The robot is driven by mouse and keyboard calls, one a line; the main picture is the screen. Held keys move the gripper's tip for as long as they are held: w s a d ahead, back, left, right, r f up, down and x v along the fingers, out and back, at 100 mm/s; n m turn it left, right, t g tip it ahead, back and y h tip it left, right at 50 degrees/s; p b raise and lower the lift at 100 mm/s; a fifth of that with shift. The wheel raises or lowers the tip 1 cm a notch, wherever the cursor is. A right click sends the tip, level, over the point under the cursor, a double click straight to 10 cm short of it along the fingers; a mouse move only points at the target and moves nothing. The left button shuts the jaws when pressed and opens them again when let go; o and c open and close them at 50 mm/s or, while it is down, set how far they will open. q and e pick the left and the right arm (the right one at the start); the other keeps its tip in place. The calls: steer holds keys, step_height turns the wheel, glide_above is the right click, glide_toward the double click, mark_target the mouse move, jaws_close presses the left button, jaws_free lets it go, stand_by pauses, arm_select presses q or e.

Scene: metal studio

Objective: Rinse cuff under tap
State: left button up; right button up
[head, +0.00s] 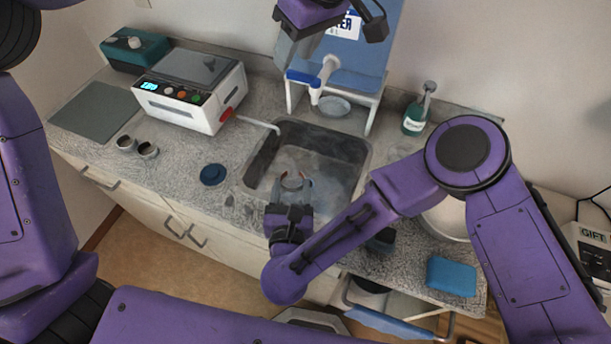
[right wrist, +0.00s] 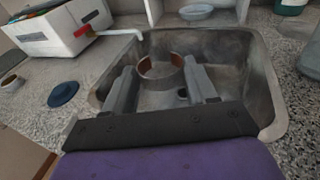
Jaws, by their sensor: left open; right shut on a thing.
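The cuff (head: 294,183), a short open ring, is grey outside and brown inside. My right gripper (head: 294,186) is shut on it and holds it over the near part of the metal sink (head: 340,142). The right wrist view shows the cuff (right wrist: 161,82) between the two grey fingers. The tap's thin white spout (head: 262,123) reaches from the white machine over the sink's back left corner, with a red handle (head: 227,115) at its base. The cuff is apart from the spout, nearer me. No water stream shows. My left gripper (head: 331,40) is open, high at the back.
The white machine (head: 185,101) stands left of the sink. A blue dispenser stand (head: 357,68) is behind the sink. A green bottle (head: 415,120) and blue sponge (head: 451,277) are to the right.

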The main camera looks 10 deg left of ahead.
arm_select(q)
steer(key=shift+w, duration=0.1)
arm_select(e)
steer(key=w+d, duration=0.2)
steer(key=w, duration=0.8)
steer(key=shift+w+f, duration=0.25)
arm_select(q)
steer(key=shift+f, duration=0.1)
steer(key=shift+c, duration=0.3)
arm_select(e)
steer(key=shift+d, duration=0.1)
arm_select(q)
step_height(320, 180, up, 4)
steer(key=n+g+h, duration=0.2)
steer(key=n+h, duration=0.2)
steer(key=n, duration=0.1)
glide_above(294, 72)
step_height(294, 72, down, 10)
steer(key=shift+w+a+f, duration=0.1)
steer(key=shift+w+f, duration=0.05)
steer(key=shift+f, duration=0.4)
jaws_close()
